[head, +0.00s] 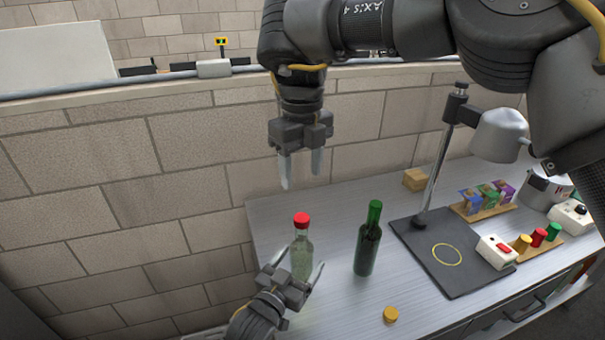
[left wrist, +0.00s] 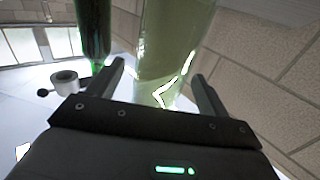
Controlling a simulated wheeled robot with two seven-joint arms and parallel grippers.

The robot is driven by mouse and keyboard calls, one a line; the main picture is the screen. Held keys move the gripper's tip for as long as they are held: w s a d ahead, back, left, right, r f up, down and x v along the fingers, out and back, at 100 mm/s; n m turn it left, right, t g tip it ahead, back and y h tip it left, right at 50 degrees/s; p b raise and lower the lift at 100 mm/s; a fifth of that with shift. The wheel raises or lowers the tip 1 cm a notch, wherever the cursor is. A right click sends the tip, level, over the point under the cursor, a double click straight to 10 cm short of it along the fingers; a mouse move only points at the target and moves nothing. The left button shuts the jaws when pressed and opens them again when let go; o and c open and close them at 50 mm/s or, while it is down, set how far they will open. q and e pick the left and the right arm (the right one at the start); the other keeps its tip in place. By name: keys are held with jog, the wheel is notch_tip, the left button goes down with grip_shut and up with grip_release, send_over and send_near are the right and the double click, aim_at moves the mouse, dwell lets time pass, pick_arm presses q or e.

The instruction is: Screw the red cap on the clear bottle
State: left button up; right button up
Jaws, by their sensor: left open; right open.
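The clear bottle (head: 302,257) stands upright on the grey bench at the left. The red cap (head: 301,219) sits on its mouth; I cannot tell how tightly. My left gripper (head: 301,266) is open, with its fingers on either side of the bottle's lower body. In the left wrist view the clear bottle (left wrist: 172,45) rises between the two open fingers, with a visible gap on its left; contact is unclear. My right gripper (head: 301,174) is open and empty, pointing down above the red cap, clear of it.
A green bottle (head: 367,245) stands close on the right, also seen in the left wrist view (left wrist: 93,30). A yellow cap (head: 390,314) lies near the front edge. A black mat (head: 422,258) with a lamp stand and a tray of coloured caps (head: 538,238) are further right. A brick wall (head: 160,200) bounds the left.

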aim_at(296, 268)
pick_arm(q)
jog(key=b+v, duration=0.1)
jog(key=v, duration=0.6)
jog(key=shift+s+a, duration=0.2)
jog(key=shift+f, duration=0.1)
